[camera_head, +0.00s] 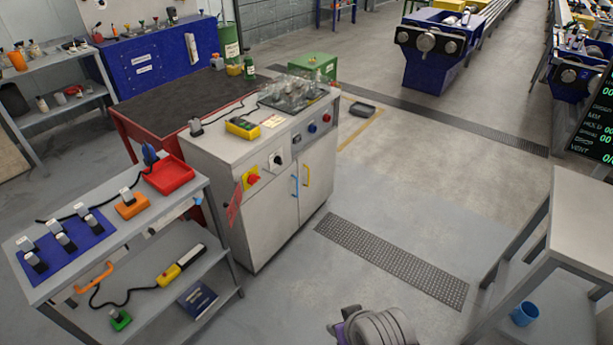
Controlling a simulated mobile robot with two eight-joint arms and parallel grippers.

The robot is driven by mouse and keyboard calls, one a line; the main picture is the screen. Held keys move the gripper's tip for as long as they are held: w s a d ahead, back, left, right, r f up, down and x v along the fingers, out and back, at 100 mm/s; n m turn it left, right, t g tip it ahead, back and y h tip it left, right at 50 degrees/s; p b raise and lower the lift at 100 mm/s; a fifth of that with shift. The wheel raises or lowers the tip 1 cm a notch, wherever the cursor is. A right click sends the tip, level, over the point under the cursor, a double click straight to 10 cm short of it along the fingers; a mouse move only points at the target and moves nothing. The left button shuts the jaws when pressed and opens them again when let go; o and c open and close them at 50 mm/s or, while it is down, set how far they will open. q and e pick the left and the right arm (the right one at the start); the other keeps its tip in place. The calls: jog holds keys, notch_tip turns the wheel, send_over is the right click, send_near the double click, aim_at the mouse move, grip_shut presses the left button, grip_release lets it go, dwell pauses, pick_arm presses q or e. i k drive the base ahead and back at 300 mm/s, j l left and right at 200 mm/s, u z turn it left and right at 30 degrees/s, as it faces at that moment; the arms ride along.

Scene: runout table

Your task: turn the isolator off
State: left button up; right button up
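The isolator is a red rotary handle (253,179) on a yellow plate, on the front of the light grey control cabinet (235,225) near its left corner. The handle looks turned at an angle; I cannot read its position marks. A red tag (234,204) hangs at the cabinet's left edge, just below and left of the isolator. To the right on the same panel are a black and white selector (276,160), a blue button (312,128) and a red button (327,118).
A grey trolley (125,225) with a red tray (168,175), an orange holder (132,208) and a blue mat (65,245) stands left of the cabinet. Floor before the cabinet is clear around a floor grating (390,260). A grey table (580,215) stands at right.

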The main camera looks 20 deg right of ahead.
aim_at(252, 179)
jog(key=z, duration=0.2)
jog(key=i+l+u, duration=0.15)
jog(key=u, duration=0.25)
jog(key=i+l+u, duration=0.25)
jog(key=u, duration=0.15)
jog(key=i+l+u, duration=0.2)
jog(key=u, duration=0.2)
jog(key=l, duration=0.1)
